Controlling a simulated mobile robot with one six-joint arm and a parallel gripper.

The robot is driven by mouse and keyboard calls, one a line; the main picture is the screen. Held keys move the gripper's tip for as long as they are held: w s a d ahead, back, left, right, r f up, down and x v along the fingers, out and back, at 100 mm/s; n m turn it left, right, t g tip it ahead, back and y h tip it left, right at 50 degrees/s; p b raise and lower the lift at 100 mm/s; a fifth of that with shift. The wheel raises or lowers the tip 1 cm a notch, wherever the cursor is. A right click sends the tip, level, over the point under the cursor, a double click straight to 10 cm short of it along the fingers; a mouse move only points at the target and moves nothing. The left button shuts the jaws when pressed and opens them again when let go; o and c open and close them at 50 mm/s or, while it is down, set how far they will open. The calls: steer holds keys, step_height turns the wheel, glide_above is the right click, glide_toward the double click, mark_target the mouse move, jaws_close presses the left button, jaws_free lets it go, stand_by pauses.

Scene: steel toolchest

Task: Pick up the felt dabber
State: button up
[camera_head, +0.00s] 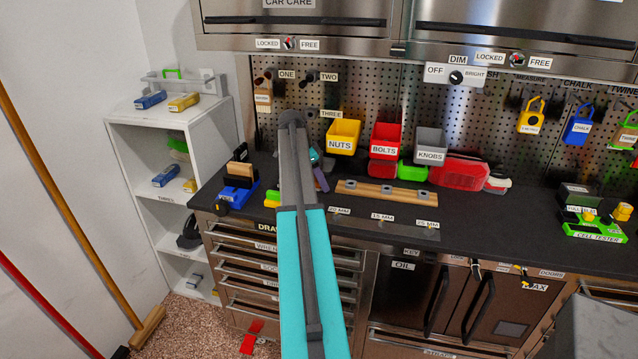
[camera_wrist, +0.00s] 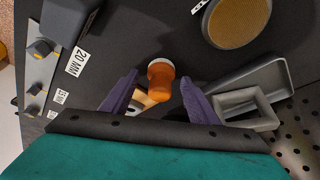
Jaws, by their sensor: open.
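In the wrist view a small orange piece (camera_wrist: 160,88) with a pale end shows between the fingertips. It looks like the felt dabber, but no label on it shows. My gripper (camera_wrist: 158,78) is open, with one purple finger on each side of this piece. I see dark gaps on both sides and cannot tell how far down the fingers reach. A tan wooden part (camera_wrist: 141,98) shows partly behind the left finger. In the head view my arm hides the orange piece and most of my gripper; a purple finger (camera_head: 321,180) shows.
A round tan-faced pad (camera_wrist: 240,23) and grey trays (camera_wrist: 250,85) lie to the right in the wrist view. A grey block (camera_wrist: 70,20) stands left by the 20 MM label. In the head view the NUTS bin (camera_head: 343,134) and a wooden rail (camera_head: 386,193) flank my arm's right.

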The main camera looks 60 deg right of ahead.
steer(key=c, duration=1.1)
steer(key=shift+r, duration=0.2)
steer(key=shift+a+r+b, duration=0.15)
steer(key=shift+b, duration=0.3)
step_height(320, 180, up, 6)
steer(key=shift+r+b, duration=0.1)
steer(key=shift+b, duration=0.75)
steer(key=s+a+b, duration=0.1)
steer(key=s+a, duration=0.1)
steer(key=a, duration=0.4)
steer(key=s+a+b, duration=0.1)
steer(key=s+a, duration=0.1)
steer(key=a, duration=0.4)
steer(key=s+a+b, duration=0.1)
steer(key=s+a, duration=0.1)
steer(key=a, duration=0.4)
steer(key=shift+a+r+b, duration=0.1)
steer(key=shift+a+b, duration=0.2)
steer(key=shift+a, duration=0.05)
